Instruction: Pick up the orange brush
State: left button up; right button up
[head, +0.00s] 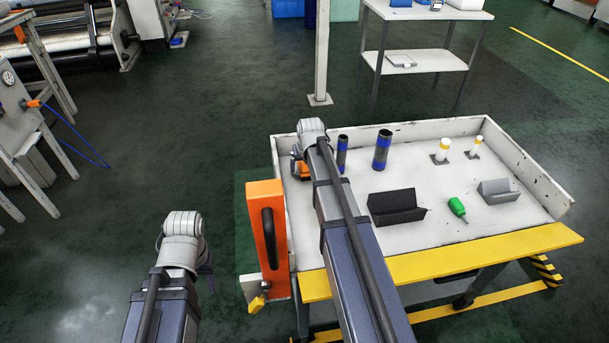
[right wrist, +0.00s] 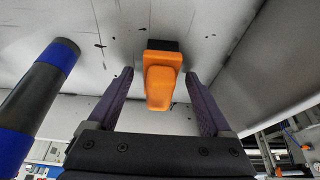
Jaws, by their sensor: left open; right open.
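The orange brush (right wrist: 162,82) lies on the white cart top, with a dark block at its far end in the right wrist view. In the head view a bit of the orange brush (head: 299,169) shows at the cart's left side, partly hidden by my right arm. My right gripper (right wrist: 159,73) is open, its two fingers on either side of the brush's near end with gaps to both. How high the fingers are above the brush is hard to tell. My left gripper (head: 207,268) is mostly hidden behind its wrist, left of the cart and away from the brush.
Blue-black rollers (head: 382,150) stand behind the brush; one roller (right wrist: 35,105) is close left of my right gripper. The cart's raised white rim (head: 400,131) runs behind.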

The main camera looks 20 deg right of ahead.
jog(key=shift+w+f, duration=0.15)
jog(key=shift+f, duration=0.25)
jog(key=shift+r, duration=0.15)
jog(key=shift+c, duration=0.4)
grip_shut()
